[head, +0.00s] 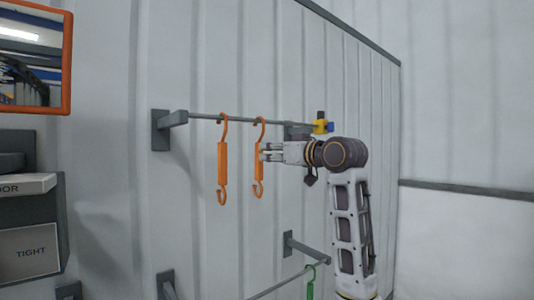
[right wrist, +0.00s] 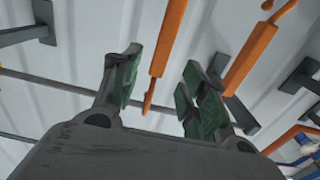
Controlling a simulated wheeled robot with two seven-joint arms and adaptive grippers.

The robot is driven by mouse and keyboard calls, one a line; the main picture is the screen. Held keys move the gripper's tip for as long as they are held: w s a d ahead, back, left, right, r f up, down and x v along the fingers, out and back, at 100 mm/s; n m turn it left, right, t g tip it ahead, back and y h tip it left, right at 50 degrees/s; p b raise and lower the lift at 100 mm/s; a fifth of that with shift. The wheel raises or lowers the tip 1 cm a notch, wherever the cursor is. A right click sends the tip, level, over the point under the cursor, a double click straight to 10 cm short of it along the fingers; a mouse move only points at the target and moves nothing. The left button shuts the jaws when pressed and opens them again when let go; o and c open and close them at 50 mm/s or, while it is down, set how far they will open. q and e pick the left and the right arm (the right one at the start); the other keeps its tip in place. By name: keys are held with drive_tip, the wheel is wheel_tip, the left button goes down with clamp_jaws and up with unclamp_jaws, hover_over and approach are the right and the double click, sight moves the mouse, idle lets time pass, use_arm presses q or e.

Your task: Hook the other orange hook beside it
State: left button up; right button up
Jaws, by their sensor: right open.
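Two orange hooks hang side by side from the upper grey rail (head: 190,116): the left orange hook (head: 222,165) and the right orange hook (head: 259,165). Both hang upright with their top curves over the rail. My right gripper (head: 266,152) is open at the right side of the right hook's body, its fingers pointing left. In the right wrist view, one orange hook (right wrist: 168,42) shows between the open fingertips (right wrist: 160,75), and another orange hook (right wrist: 250,55) lies outside them to the right. I cannot tell whether the fingers touch a hook. My left gripper is not in view.
A yellow and blue piece (head: 322,124) is near the upper rail's right end, just above my right wrist. A lower rail (head: 280,284) carries a green hook (head: 311,284). An orange-framed panel (head: 66,60) and grey bins (head: 32,245) stand at the left.

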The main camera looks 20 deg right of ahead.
drive_tip(key=v, duration=0.5)
idle(0.6)
